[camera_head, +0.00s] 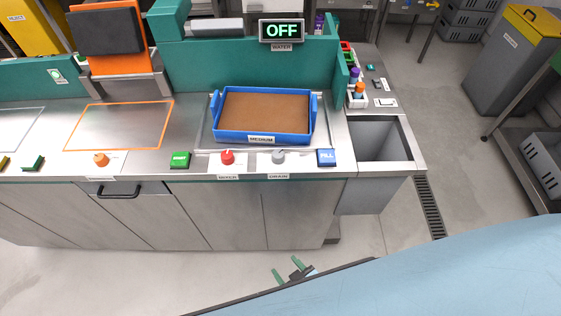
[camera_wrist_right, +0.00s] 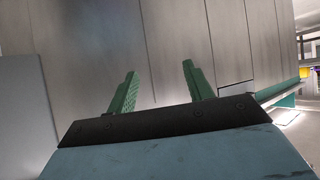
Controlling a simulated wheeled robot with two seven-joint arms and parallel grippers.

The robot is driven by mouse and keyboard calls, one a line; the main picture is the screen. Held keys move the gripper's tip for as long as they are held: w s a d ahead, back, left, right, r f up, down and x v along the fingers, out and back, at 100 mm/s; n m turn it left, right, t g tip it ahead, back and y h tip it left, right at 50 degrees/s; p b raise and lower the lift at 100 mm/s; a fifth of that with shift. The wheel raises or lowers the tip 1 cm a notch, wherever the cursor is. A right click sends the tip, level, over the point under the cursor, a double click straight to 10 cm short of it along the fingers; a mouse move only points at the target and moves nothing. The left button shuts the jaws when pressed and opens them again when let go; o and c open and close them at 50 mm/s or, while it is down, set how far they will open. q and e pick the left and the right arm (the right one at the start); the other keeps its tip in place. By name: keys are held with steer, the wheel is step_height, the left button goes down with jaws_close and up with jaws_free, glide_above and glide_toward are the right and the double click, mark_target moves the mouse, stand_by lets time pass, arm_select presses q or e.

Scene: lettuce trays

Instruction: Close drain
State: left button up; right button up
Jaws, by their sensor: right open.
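The drain control is a grey knob (camera_head: 278,157) on the front edge of the counter, above a label reading "DRAIN". My right gripper (camera_head: 287,271) is low in front of the cabinets, below and well apart from the knob. In the right wrist view its two green fingers (camera_wrist_right: 156,90) are spread with nothing between them, facing the grey cabinet fronts. The blue tray labelled "MEDIUM" (camera_head: 216,125), with brown contents, sits behind the knob. My left gripper is in neither view.
A red mixer knob (camera_head: 227,157) and a green button (camera_head: 180,160) are left of the drain knob. A blue "FILL" button (camera_head: 326,157) is right of it. An open grey bin (camera_head: 410,166) stands at the counter's right end.

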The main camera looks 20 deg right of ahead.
steer(key=w+a+r+m+t+h, duration=0.3)
steer(key=w+r+t, duration=0.4)
steer(key=r, duration=0.7)
steer(key=m+g+h, duration=0.2)
steer(key=m+h, duration=0.3)
steer(key=h, duration=0.3)
glide_toward(277, 161)
steer(key=x, duration=0.9)
steer(key=shift+w, duration=0.15)
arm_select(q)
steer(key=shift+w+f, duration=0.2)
